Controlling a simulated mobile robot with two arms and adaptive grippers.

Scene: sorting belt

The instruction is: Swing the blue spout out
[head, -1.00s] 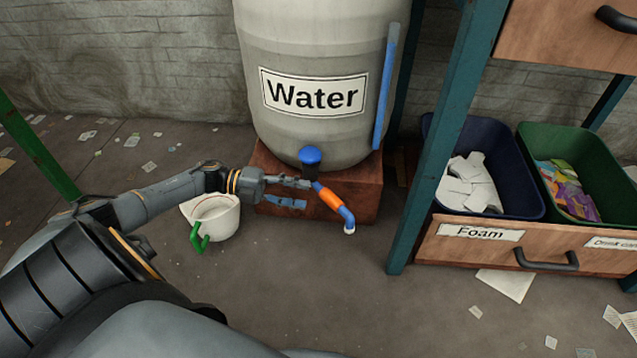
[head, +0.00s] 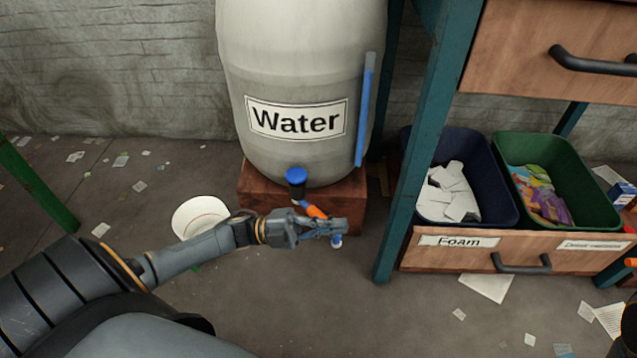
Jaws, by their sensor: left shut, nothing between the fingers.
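The blue spout has an orange sleeve (head: 316,212) and a blue end with a pale tip (head: 337,241). It comes from under a blue knob (head: 296,176) low on the grey water barrel (head: 240,60) and points down to the right. My left gripper (head: 340,227) is shut and empty, in front of the spout. It hides part of the spout between the orange sleeve and the tip; I cannot tell whether they touch. Of my right arm, only a dark part may show at the lower right edge; its gripper is not in view.
The barrel stands on a reddish-brown block (head: 352,201). A white cup (head: 196,212) is on the floor behind my left forearm, partly hidden. A teal post (head: 412,150), a blue bin (head: 482,150) and a green bin (head: 596,180) stand to the right.

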